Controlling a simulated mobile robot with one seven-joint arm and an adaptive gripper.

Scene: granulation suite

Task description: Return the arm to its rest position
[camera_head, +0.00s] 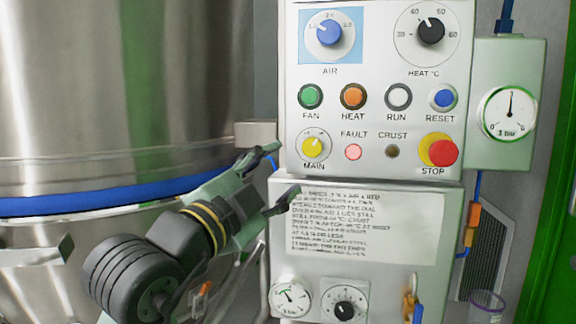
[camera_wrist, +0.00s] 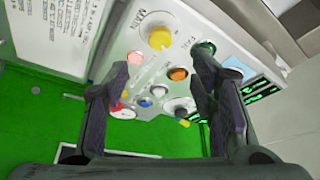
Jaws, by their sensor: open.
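My gripper (camera_head: 277,176) is open and empty in the head view. It is in front of the left edge of the control panel (camera_head: 378,80), near the gap above the instruction placard (camera_head: 350,222). In the wrist view, my gripper's two fingers (camera_wrist: 160,90) stand apart, with the tilted panel beyond them. The yellow MAIN knob (camera_head: 313,147) is just up and right of the gripper in the head view; it also shows in the wrist view (camera_wrist: 160,38). I cannot tell how far the fingertips are from the panel.
A steel vessel (camera_head: 120,90) with a blue band fills the left. The panel carries a blue AIR dial (camera_head: 330,33), a black HEAT dial (camera_head: 431,30), buttons, a lit FAULT lamp (camera_head: 353,152) and a red STOP button (camera_head: 442,152). A gauge box (camera_head: 508,110) stands right.

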